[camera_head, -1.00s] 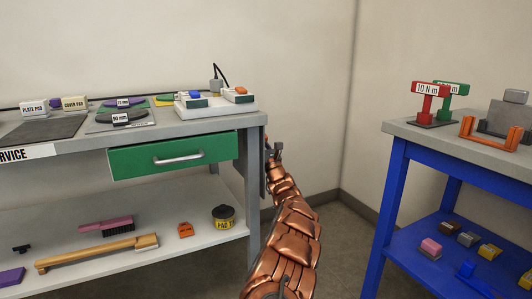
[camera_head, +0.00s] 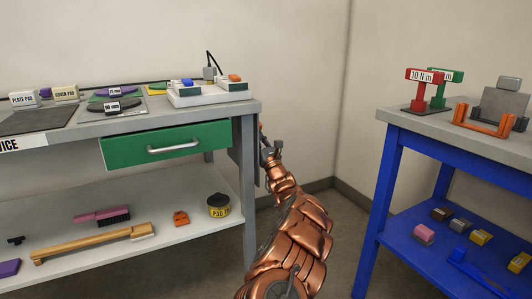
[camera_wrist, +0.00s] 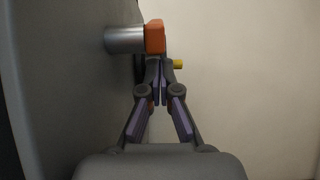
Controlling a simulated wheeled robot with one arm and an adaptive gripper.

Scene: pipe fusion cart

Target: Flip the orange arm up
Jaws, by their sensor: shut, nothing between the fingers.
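The orange arm (camera_wrist: 155,37) shows in the wrist view as an orange block at the end of a grey cylinder (camera_wrist: 124,40) that sticks out from a dark grey panel on the left. My gripper (camera_wrist: 161,66) is shut and empty. Its fingertips appear just below the orange block in the picture; I cannot tell whether they touch it. The rest of the orange arm is hidden behind the fingers. In the head view, my gripper (camera_head: 268,152) is beside the right end of the grey bench, with its fingertips too small to make out clearly.
A yellow knob (camera_wrist: 179,64) shows just right of the fingertips. The grey bench (camera_head: 247,107) has a green drawer (camera_head: 120,153), shut. A blue table (camera_head: 388,185) stands to the right. Open floor lies between them.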

